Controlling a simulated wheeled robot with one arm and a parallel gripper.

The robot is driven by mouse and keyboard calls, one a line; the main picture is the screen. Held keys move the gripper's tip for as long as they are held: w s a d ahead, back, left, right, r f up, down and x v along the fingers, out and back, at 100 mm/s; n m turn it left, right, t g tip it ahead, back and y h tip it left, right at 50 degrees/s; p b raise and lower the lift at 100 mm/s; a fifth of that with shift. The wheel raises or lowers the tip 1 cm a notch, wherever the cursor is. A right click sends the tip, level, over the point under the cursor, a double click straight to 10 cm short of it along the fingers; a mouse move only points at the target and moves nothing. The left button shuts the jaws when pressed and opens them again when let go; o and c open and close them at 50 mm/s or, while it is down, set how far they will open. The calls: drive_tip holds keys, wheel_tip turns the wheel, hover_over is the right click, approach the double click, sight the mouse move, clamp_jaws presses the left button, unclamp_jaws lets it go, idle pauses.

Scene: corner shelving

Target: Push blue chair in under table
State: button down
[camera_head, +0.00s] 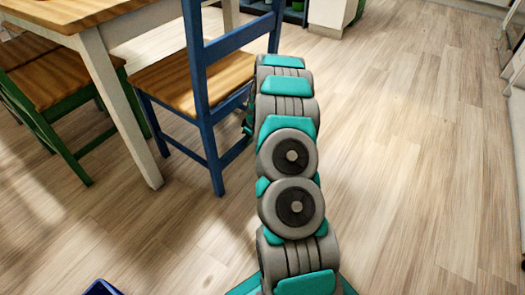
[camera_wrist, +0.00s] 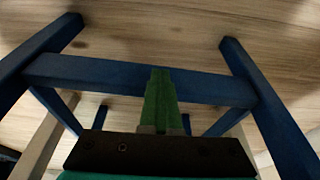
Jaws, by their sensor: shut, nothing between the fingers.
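The blue chair (camera_head: 202,92) with a wooden seat stands upright beside the wooden table (camera_head: 128,75), at the table's right side. Its back faces my arm, and its seat is partly at the table's edge. In the wrist view, a blue crossbar of the chair (camera_wrist: 95,75) spans between two blue posts. My gripper (camera_wrist: 161,75) has green fingers pressed together, empty. Its tips overlap the crossbar in the picture; I cannot tell whether they touch it.
A green chair (camera_head: 62,130) with a wooden seat stands left of the white table leg. A dark blue object (camera_head: 102,287) shows at the bottom edge. A white cabinet (camera_head: 328,14) stands at the back. The wooden floor to the right is clear.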

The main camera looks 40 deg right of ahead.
drive_tip(key=w+a, duration=0.5)
drive_tip(key=w, duration=0.6)
drive_tip(key=shift+w, duration=0.1)
drive_tip(key=shift+b, duration=0.3)
